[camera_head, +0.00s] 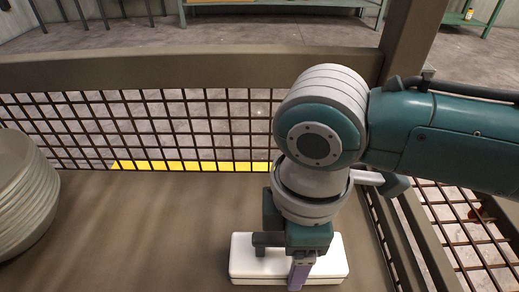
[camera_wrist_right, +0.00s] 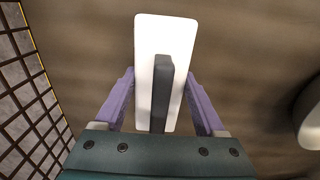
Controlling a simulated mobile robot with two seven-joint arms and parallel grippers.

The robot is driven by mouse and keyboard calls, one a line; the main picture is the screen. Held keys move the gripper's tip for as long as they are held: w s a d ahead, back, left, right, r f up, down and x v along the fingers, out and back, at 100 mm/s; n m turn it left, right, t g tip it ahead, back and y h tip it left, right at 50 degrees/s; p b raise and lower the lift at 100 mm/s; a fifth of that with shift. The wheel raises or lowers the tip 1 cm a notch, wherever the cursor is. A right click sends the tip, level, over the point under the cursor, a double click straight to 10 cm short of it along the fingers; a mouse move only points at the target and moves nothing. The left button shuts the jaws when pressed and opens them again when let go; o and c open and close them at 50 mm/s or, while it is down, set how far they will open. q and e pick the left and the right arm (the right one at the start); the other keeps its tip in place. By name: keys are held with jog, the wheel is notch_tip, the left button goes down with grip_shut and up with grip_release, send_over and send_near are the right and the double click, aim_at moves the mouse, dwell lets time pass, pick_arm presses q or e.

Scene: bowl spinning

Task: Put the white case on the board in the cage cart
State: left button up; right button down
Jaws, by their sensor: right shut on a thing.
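The white case (camera_head: 247,260) is a flat box with rounded corners at the bottom middle of the head view. It appears to rest on the brown board (camera_head: 130,235) inside the cage cart. In the right wrist view the case (camera_wrist_right: 148,45) stretches away from me, with a dark bar (camera_wrist_right: 162,90) over its middle. My right gripper (camera_head: 297,262) points down over the case. Its purple fingers stand on both long sides of the case in the wrist view, shut on it. The far finger is hidden in the head view. My left gripper is not in view.
A stack of pale bowls (camera_head: 25,195) stands on the board at the left. The cart's mesh wall (camera_head: 150,125) and brown top rail (camera_head: 160,68) run behind, with another mesh side (camera_head: 470,240) at the right. The board between bowls and case is clear.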

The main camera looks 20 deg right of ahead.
grip_release()
notch_tip(320, 180, up, 12)
jog(key=p, duration=0.7)
jog(key=shift+r+p, duration=0.15)
jog(key=shift+p, duration=0.2)
jog(key=s+a+m+t+y, duration=0.2)
jog(key=s+a+m+y, duration=0.1)
jog(key=s+a+m, duration=0.15)
jog(key=s+d+r+m+h, duration=0.1)
jog(key=s+d+m, duration=0.2)
jog(key=d, duration=0.3)
jog(key=s+d+r+m+t+h, duration=0.1)
jog(key=s+d+m, duration=0.2)
jog(key=d+m, duration=0.2)
jog(key=shift+s+d+t+h, duration=0.3)
jog(key=shift+d+h, duration=0.1)
jog(key=shift+d, duration=0.5)
